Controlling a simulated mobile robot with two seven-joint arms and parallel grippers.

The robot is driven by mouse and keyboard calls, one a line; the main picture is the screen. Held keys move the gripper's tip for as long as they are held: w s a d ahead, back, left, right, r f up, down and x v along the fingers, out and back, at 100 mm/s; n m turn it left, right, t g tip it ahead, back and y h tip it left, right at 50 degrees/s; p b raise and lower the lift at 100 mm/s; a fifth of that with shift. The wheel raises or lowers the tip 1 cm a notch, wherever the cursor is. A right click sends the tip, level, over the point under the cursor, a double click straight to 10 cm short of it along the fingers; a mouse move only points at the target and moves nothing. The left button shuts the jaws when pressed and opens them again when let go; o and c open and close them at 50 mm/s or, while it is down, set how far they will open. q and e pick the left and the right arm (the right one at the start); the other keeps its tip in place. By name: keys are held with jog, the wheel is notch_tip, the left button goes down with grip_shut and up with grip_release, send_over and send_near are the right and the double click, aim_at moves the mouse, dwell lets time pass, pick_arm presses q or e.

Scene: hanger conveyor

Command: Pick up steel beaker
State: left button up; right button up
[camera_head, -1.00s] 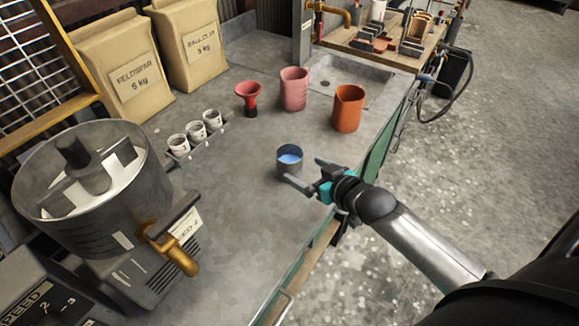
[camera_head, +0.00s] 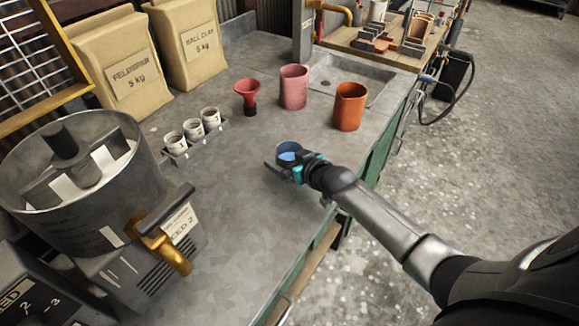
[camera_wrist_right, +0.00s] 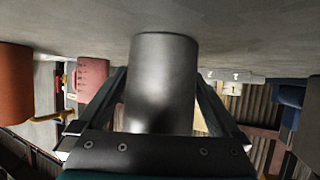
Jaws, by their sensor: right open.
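The steel beaker (camera_head: 289,149), a small grey cup with blue contents, stands on the grey bench top near its right edge. It also shows in the right wrist view (camera_wrist_right: 163,80), large and close. My right gripper (camera_head: 284,162) is open, with its fingers on either side of the beaker. In the right wrist view the beaker stands between the two fingers (camera_wrist_right: 163,105), and I cannot tell whether either touches it. In the head view the gripper hides the beaker's lower part. My left gripper is not in view.
A red funnel (camera_head: 247,94), a pink jug (camera_head: 294,88) and an orange jug (camera_head: 348,107) stand behind the beaker. A rack of small cups (camera_head: 193,138) is to its left. A large mixer (camera_head: 75,190) stands front left. The bench between is clear.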

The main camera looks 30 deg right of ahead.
jog(key=shift+w+a+f, duration=0.1)
jog(key=shift+w+f, duration=0.15)
jog(key=shift+w, duration=0.4)
jog(key=c, duration=1.4)
jog(key=shift+c, duration=0.2)
jog(key=shift+r, duration=0.15)
